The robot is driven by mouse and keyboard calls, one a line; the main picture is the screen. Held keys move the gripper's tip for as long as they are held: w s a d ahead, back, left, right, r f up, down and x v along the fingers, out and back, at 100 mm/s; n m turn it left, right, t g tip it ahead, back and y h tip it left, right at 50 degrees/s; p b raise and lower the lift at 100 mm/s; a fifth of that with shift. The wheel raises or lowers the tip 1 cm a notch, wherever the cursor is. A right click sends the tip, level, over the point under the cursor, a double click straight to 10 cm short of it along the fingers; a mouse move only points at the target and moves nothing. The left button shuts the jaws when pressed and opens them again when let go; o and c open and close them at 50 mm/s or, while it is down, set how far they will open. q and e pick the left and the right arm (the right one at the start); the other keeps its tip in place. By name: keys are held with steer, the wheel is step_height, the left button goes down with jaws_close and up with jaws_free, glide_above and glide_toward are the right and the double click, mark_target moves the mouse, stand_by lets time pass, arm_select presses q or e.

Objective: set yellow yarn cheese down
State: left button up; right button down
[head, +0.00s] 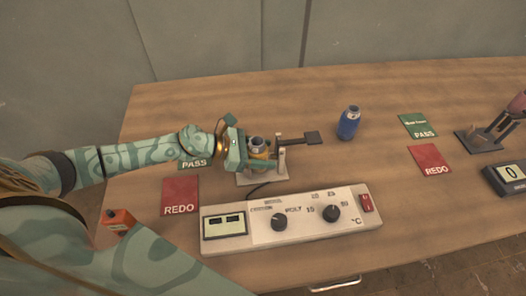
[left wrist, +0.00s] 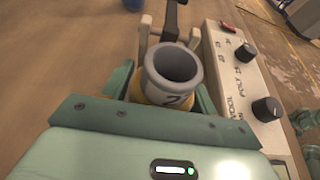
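The yellow yarn cheese (head: 259,147) has a grey tube standing out of its top and dark marks on a pale band. In the left wrist view the yarn cheese (left wrist: 172,75) is upright, between the two green fingers. My left gripper (head: 246,150) reaches it from the left in the head view. Its fingers, seen in the left wrist view (left wrist: 165,95), appear closed against its sides. The cheese is at a small pale stand (head: 262,176) with upright posts and a dark arm. Whether its base touches the stand is hidden. My right gripper is not in view.
A control box (head: 290,221) with knobs stands just in front of the stand. A blue yarn cheese (head: 348,122) stands to the right.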

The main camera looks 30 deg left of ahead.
arm_select(q)
steer(key=shift+o, duration=1.2)
steer(key=shift+r, duration=0.1)
steer(key=shift+r+p, duration=0.3)
steer(key=shift+p, duration=0.1)
steer(key=v, duration=1.2)
steer(key=shift+f, duration=0.15)
